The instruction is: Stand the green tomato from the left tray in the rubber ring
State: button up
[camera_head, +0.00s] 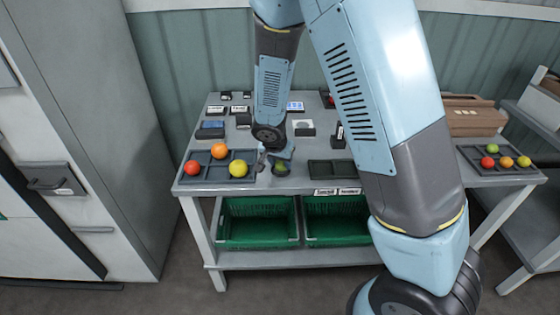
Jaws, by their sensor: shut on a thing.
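The left tray (213,181) is dark grey and stands at the table's front left. It holds a red tomato (192,168), an orange tomato (219,150) and a yellow tomato (238,168). No green tomato shows in it. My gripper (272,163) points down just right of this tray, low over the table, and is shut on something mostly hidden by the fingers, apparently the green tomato. A small dark round thing (281,169) shows at the fingertips. I cannot tell whether it is the rubber ring.
An empty dark compartment tray (328,168) lies right of my gripper. Several small boxes and devices stand towards the back. A right tray (508,168) holds several tomatoes, one green (492,148). Green crates (258,240) sit on the shelf below. My arm covers the table's middle right.

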jog(key=shift+f, duration=0.2)
jog(key=o, duration=0.8)
jog(key=shift+c, duration=0.2)
jog(key=shift+c, duration=1)
jog(key=shift+r, duration=0.1)
jog(key=shift+r, duration=0.25)
jog(key=shift+c, duration=0.2)
jog(key=shift+r, duration=3.2)
